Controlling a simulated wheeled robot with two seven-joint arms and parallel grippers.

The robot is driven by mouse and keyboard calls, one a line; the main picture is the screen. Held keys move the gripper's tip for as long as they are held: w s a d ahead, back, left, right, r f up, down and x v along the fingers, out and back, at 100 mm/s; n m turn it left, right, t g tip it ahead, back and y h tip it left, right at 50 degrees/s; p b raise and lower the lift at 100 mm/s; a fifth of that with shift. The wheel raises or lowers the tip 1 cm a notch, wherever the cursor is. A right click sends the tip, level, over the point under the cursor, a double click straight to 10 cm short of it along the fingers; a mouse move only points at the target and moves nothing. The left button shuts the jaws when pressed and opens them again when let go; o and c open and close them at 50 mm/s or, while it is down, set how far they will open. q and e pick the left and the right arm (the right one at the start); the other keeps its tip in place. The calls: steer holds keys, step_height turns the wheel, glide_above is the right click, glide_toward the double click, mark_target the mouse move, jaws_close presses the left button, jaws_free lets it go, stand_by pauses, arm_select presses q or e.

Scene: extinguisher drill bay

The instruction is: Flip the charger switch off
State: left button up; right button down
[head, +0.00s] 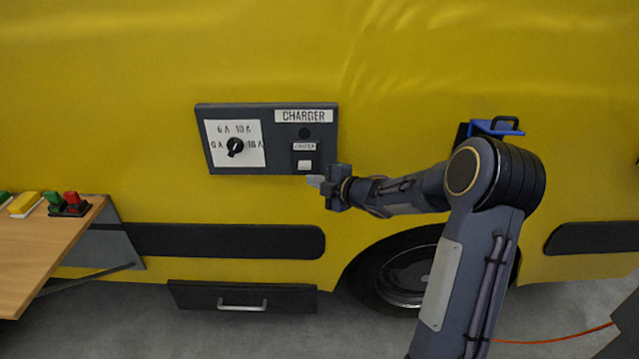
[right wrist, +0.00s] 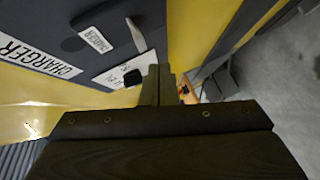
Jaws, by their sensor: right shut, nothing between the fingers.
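The dark charger panel (head: 282,165) is set in the yellow vehicle side, with a CHARGER label at its top right. The white charger switch (head: 304,165) is at its lower right, under a small label; it also shows in the right wrist view (right wrist: 136,34). A black dial (head: 235,147) sits on a white scale at the panel's left. My right gripper (head: 314,181) is shut and empty, just below and right of the switch. In the right wrist view its fingers (right wrist: 160,84) are together, apart from the switch in the picture. Depth to the panel is unclear. My left gripper is out of view.
A wooden shelf (head: 50,240) at the left holds a yellow block (head: 24,204) and red and green pieces. A dark drawer (head: 200,297) and a wheel (head: 400,278) are low on the vehicle. An orange cable (head: 555,337) lies on the floor. A blue item (head: 497,128) shows behind my arm.

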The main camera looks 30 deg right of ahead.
steer(key=s+d+b, duration=0.1)
steer(key=s+d, duration=0.1)
steer(key=s, duration=0.5)
steer(key=shift+s+d+r, duration=0.2)
steer(key=shift+s+r, duration=0.1)
steer(key=shift+s, duration=0.1)
steer(key=s+a+r+m+g+h, duration=0.1)
steer(key=s+r+m+g+h, duration=0.1)
steer(key=s+r+m+h, duration=0.75)
steer(key=s+a+f+m+g+y, duration=0.3)
steer(key=s+a+f+m+y, duration=0.1)
steer(key=s+a, duration=0.5)
steer(key=s+a+f+m+g+y, duration=0.3)
steer(key=s+a+f+m+y, duration=0.2)
steer(key=s+a, duration=0.3)
steer(key=shift+s+a+f+m+g, duration=0.4)
steer(key=shift+s+f+m, duration=0.25)
steer(key=shift+s, duration=0.3)
